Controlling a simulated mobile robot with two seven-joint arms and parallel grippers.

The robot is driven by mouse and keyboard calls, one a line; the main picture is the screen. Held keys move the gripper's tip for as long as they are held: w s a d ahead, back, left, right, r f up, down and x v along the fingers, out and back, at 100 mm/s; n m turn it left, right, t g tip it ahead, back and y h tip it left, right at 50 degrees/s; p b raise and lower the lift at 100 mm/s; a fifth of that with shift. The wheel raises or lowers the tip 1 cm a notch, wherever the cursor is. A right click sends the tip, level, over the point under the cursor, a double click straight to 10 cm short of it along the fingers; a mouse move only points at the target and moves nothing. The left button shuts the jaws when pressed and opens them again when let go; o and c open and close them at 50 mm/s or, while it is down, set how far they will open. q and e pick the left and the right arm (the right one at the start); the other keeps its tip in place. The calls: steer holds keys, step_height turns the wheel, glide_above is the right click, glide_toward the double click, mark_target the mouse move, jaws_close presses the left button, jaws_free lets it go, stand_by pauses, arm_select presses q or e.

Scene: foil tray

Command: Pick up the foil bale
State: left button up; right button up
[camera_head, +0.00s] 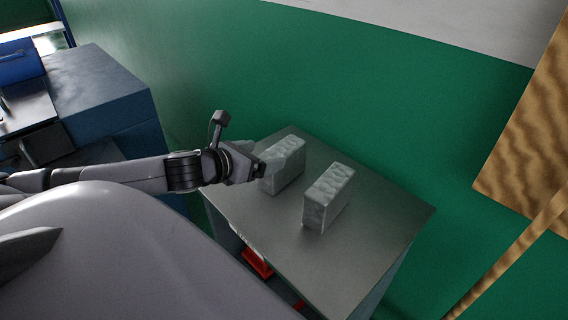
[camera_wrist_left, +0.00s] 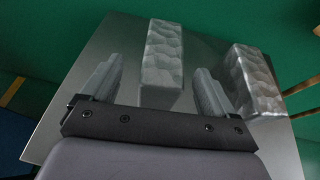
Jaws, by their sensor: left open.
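Two grey, wrinkled foil bales stand upright on a grey metal tabletop (camera_head: 385,212). The right foil bale (camera_head: 328,195) stands a short gap away. In the left wrist view, my left gripper (camera_wrist_left: 157,88) is open, with the left foil bale (camera_wrist_left: 164,55) between and ahead of its fingers. Gaps show on both sides of that bale. The right foil bale (camera_wrist_left: 257,80) is just beyond the right finger. My right gripper is not in view.
A blue-grey cabinet (camera_head: 100,95) with a blue item (camera_head: 20,62) on it stands at the left. A red object (camera_head: 256,262) lies below the tabletop's near edge. A wooden panel (camera_head: 530,140) is at the right. The right part of the tabletop is clear.

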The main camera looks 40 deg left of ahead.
mark_target(275, 153)
arm_select(q)
steer(key=shift+d+b+x, duration=0.15)
steer(key=shift+x, duration=0.85)
steer(key=shift+d+b+x, duration=0.15)
steer(key=shift+x, duration=1.85)
steer(key=c, duration=1.3)
